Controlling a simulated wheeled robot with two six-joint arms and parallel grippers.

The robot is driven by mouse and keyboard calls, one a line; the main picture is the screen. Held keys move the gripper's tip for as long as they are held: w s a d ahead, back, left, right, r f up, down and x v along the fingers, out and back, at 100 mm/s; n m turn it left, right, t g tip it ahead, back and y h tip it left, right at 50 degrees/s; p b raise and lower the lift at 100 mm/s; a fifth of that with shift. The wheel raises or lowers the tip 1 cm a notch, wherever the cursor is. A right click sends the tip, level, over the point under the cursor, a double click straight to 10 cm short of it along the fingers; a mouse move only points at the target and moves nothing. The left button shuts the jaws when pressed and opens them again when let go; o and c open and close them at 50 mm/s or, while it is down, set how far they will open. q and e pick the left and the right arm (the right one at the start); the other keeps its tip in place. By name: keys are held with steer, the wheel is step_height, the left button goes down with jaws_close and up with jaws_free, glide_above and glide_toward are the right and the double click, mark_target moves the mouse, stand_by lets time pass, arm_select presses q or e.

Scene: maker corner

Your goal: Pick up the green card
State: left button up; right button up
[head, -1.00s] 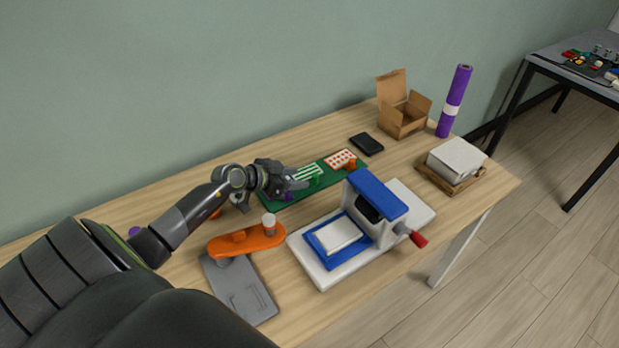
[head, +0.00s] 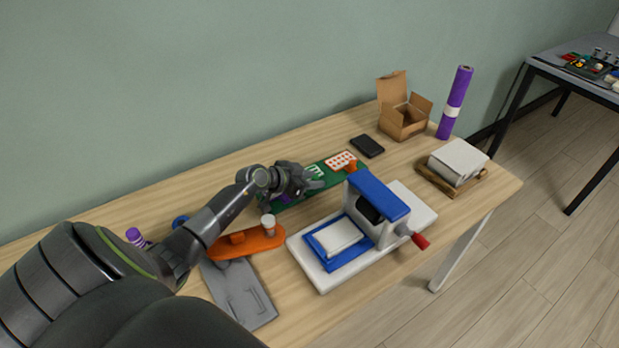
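The green card (head: 317,170), with white and green stripes, stands or lies on the green mat (head: 290,203) near the middle of the table; its left part is hidden behind my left gripper. My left gripper (head: 316,183) is over the mat, right at the card in the picture. I cannot tell whether its fingers touch the card or how far apart they are. A card with red marks (head: 341,160) is to the right on the same mat, by an orange holder (head: 351,167). My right gripper is not in view.
A blue and white press (head: 376,196) with a red handle stands in front of the mat. An orange tool (head: 250,241) and a grey plate (head: 240,292) lie nearer. A black phone-like slab (head: 367,146), an open carton (head: 404,121) and a purple roll (head: 455,103) are farther right.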

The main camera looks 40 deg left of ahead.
arm_select(q)
jaws_close()
